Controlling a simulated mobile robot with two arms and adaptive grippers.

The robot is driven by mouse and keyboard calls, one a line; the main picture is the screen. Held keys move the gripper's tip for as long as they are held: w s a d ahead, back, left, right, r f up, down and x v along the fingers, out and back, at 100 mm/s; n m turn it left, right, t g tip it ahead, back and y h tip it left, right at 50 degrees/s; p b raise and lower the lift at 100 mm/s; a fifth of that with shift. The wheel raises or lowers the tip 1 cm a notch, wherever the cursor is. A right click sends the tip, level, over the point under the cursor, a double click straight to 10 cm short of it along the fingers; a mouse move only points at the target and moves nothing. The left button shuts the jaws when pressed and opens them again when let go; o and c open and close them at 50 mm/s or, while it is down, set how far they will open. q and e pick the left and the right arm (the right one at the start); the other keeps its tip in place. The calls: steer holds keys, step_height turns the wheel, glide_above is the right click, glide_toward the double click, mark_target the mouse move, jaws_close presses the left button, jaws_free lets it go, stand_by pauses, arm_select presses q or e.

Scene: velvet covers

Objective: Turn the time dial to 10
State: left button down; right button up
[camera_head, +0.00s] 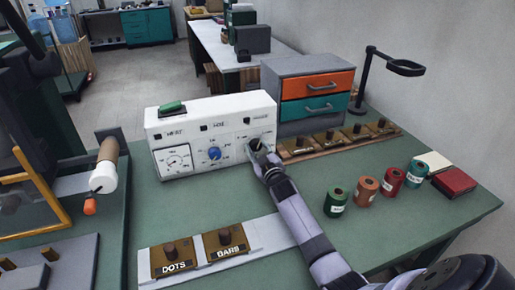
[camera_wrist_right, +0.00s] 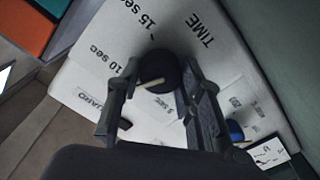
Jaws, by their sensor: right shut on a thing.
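The time dial is a round black knob (camera_wrist_right: 160,70) with a white pointer line, on the right of the white control box (camera_head: 205,108). My right gripper (camera_head: 261,153) is shut on the knob; in the right wrist view one finger lies on each side of it. In that view the pointer line runs to the left and slightly down, towards the area just below the "10 sec" label (camera_wrist_right: 103,66). The "15 sec" label (camera_wrist_right: 128,20) and the word TIME (camera_wrist_right: 201,31) lie further up. Fingers hide part of the panel. My left gripper is not in view.
A blue knob (camera_head: 214,153) and a square gauge (camera_head: 175,161) share the box front. An orange and teal drawer unit (camera_head: 308,92) stands just right of the box. Several spools (camera_head: 336,198) stand right of my arm.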

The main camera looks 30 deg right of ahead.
stand_by(0.4)
steer(key=o, duration=1.2)
steer(key=shift+c, duration=0.2)
steer(key=v, duration=1.2)
